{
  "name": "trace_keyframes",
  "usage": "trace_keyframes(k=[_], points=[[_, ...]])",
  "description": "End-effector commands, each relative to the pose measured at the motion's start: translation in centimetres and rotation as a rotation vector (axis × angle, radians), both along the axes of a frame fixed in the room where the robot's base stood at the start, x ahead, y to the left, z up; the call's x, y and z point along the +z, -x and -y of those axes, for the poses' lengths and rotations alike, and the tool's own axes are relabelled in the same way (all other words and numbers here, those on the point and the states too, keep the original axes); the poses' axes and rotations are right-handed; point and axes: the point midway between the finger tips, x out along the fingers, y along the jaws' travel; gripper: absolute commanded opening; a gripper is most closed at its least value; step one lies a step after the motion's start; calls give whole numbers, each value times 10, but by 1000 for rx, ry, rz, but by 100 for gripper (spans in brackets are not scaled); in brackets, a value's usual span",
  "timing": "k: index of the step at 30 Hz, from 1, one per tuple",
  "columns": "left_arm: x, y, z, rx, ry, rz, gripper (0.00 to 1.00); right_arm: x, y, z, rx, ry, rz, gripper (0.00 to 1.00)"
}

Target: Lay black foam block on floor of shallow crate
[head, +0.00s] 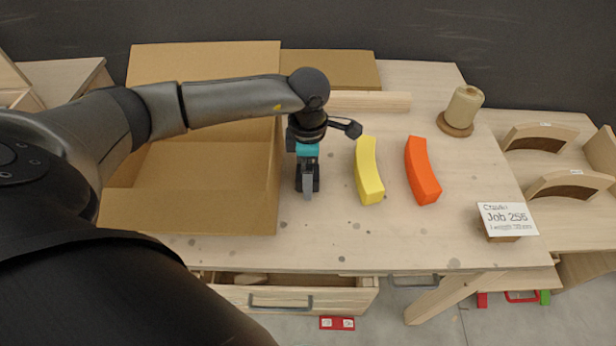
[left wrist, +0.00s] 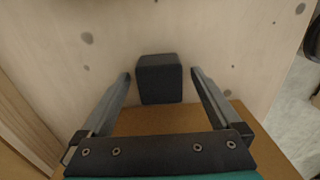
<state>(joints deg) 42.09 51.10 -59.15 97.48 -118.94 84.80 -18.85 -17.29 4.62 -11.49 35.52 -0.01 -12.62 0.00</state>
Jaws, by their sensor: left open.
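The black foam block (left wrist: 159,78) shows in the left wrist view, on the pale wooden tabletop. In the head view it is hidden or cannot be told apart from my dark gripper. My left gripper (head: 308,192) points down at the table just right of the shallow crate. In the left wrist view its fingers (left wrist: 161,75) are open, one on each side of the block, with gaps showing; whether they are level with it I cannot tell. The shallow crate (head: 190,212), brown cardboard-like, stands at the table's left, its visible floor empty. My right gripper is not in view.
A yellow curved block (head: 369,170) and an orange one (head: 422,170) lie right of my gripper. A twine spool (head: 463,108) stands at the back right, a job card (head: 508,220) at the front right. An open drawer (head: 290,296) juts out below the table's front edge.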

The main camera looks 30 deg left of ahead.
Motion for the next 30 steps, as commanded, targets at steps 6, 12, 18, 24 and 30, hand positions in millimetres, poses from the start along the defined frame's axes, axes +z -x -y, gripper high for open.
trace_keyframes(k=[6,12,18,24,30], points=[[0,0,0,0,0,0,90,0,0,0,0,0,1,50],[1,0,0,0,-1,-1,67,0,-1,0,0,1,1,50],[1,0,0,0,0,0,45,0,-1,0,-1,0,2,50],[1,0,0,0,-1,-1,22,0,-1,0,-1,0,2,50],[1,0,0,0,-1,-1,2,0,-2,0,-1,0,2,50]])
